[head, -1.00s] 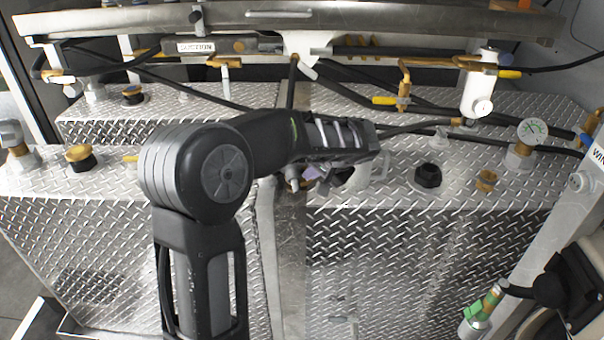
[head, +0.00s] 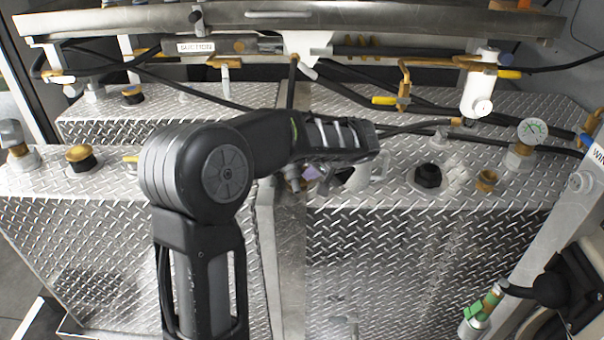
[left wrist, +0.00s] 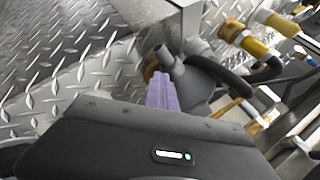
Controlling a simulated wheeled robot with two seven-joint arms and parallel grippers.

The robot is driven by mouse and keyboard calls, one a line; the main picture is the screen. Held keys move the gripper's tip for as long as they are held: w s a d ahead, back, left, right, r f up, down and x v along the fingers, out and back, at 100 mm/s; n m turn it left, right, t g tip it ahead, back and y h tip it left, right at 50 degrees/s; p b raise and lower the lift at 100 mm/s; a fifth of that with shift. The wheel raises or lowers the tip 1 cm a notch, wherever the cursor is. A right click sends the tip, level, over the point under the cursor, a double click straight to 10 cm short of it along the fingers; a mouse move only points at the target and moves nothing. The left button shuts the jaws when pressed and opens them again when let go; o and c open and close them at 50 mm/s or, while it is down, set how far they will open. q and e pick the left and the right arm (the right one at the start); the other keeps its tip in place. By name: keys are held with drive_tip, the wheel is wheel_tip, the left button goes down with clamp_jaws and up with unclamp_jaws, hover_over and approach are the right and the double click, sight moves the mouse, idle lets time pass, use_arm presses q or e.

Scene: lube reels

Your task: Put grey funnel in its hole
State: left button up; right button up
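My left arm reaches in over the diamond-plate deck in the head view. My left gripper (head: 328,175) is low over the deck edge, largely hidden by its own wrist. In the left wrist view a purple finger (left wrist: 162,92) lies against or just in front of a dark grey, funnel-like part (left wrist: 197,86) with a short grey spout-like stub. I cannot tell whether the gripper grips it, as only one finger shows clearly. In the head view this part is mostly hidden behind my wrist. Its hole cannot be made out surely. My right gripper is out of view.
A black hex fitting (head: 428,176) and a brass fitting (head: 486,181) stand on the deck right of my gripper. A gauge (head: 532,132) stands farther right. Black hoses and a white filter (head: 479,85) are behind. A brass cap (head: 80,157) sits at left.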

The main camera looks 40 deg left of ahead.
use_arm(q)
drive_tip(key=o, duration=0.7)
drive_tip(key=shift+o, duration=0.2)
drive_tip(key=shift+d+r, duration=0.1)
drive_tip(key=b+v, duration=0.1)
drive_tip(key=v, duration=0.6)
drive_tip(key=shift+r, duration=0.25)
drive_tip(key=shift+o, duration=0.5)
drive_tip(key=shift+d, duration=0.1)
